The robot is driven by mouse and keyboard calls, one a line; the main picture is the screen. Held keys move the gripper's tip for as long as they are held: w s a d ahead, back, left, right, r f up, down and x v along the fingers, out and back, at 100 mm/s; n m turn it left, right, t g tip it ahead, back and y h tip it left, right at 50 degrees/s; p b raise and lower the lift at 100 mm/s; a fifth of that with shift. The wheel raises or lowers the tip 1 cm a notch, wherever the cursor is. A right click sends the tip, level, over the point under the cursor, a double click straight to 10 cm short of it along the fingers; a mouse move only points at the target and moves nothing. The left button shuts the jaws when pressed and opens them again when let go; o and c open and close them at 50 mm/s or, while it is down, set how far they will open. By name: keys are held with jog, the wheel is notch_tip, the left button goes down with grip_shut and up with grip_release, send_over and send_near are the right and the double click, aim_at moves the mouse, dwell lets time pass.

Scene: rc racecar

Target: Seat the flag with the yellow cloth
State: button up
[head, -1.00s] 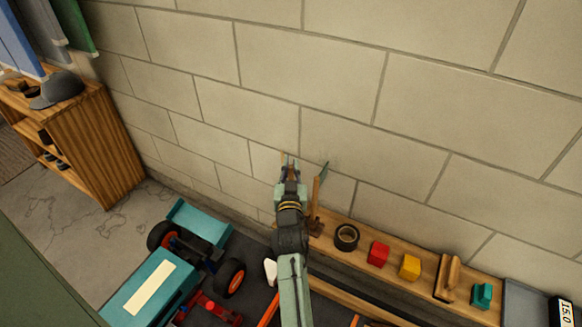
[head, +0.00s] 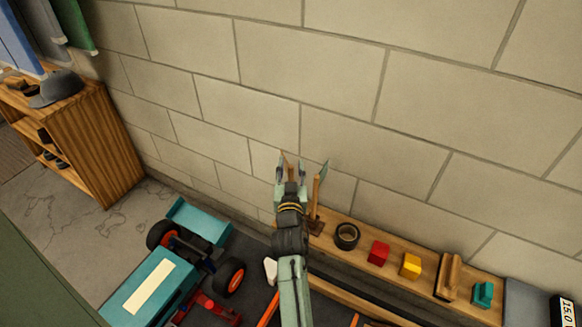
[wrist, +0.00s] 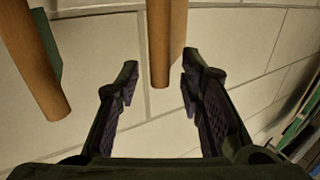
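A wooden flag pole (head: 285,156) stands between the fingers of my gripper (head: 290,160), against the block wall. In the wrist view this pole (wrist: 159,45) shows between the two spread fingertips, with gaps on both sides. My gripper (wrist: 160,65) is open there. I cannot make out a yellow cloth; a brownish strip (wrist: 179,30) lies beside the pole, and I cannot tell if it is cloth. A second flag with a teal cloth (head: 323,170) stands just right of my gripper on its wooden pole (head: 316,193); that pole also shows in the wrist view (wrist: 35,65). The first pole's foot is hidden by my arm.
A wooden shelf (head: 330,230) along the wall bears black tape (head: 347,236), a red block (head: 379,252), a yellow block (head: 411,265), a wooden tool (head: 448,276) and a teal piece (head: 483,294). The teal racecar (head: 178,280) is lower left.

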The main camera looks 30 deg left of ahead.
jog(key=v, duration=0.7)
dwell(0.4)
